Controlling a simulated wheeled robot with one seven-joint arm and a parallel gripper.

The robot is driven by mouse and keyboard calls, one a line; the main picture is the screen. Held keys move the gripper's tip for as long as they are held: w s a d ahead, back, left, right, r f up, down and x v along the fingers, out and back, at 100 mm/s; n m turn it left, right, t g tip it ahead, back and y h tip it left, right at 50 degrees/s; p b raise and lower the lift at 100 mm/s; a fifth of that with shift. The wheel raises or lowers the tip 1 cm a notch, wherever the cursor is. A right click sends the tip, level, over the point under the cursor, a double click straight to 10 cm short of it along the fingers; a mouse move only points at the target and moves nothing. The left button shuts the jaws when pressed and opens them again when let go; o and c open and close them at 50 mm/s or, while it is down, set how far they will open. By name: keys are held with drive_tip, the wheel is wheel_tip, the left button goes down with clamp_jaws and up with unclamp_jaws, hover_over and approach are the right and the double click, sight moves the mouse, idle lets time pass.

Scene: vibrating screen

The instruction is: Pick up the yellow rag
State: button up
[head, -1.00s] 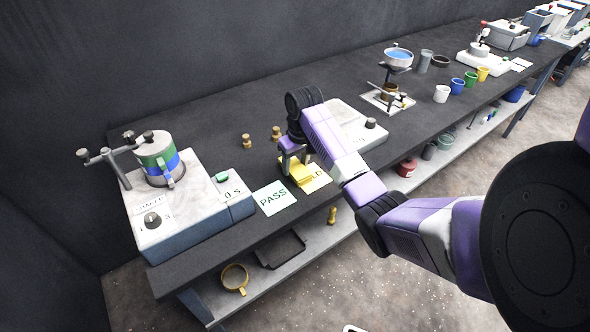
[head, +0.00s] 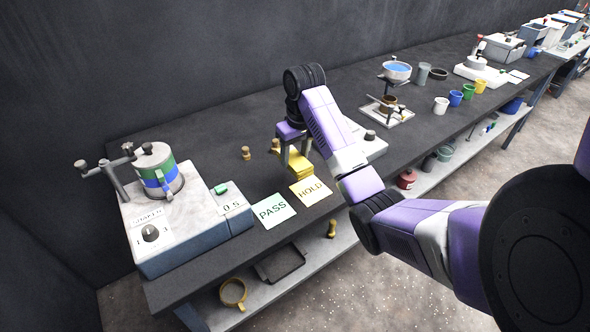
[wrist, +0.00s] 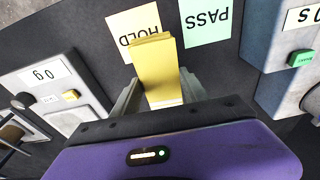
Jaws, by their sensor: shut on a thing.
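The yellow rag (head: 300,167) is a folded yellow block held between the fingers of my gripper (head: 296,160). In the head view it is above the dark bench top, behind the yellow HOLD card (head: 311,190). In the wrist view the rag (wrist: 157,72) stands out from between the two grey fingers of my gripper (wrist: 160,95), which are shut on it. It covers part of the HOLD card (wrist: 133,22) there. The rag's far side is hidden.
A green PASS card (head: 273,210) lies left of the HOLD card. The shaker machine (head: 180,230) stands at the left. Small brass weights (head: 245,153) stand behind, and a white scale (head: 362,137) sits right of my gripper. A lower shelf (head: 310,250) runs beneath.

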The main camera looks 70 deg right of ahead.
sight(296, 157)
wheel_tip(296, 157, up, 9)
drive_tip(key=p, duration=0.7)
drive_tip(key=shift+d+f, duration=0.1)
drive_tip(key=shift+f, duration=0.05)
wheel_tip(296, 157, up, 3)
drive_tip(key=shift+f, duration=0.2)
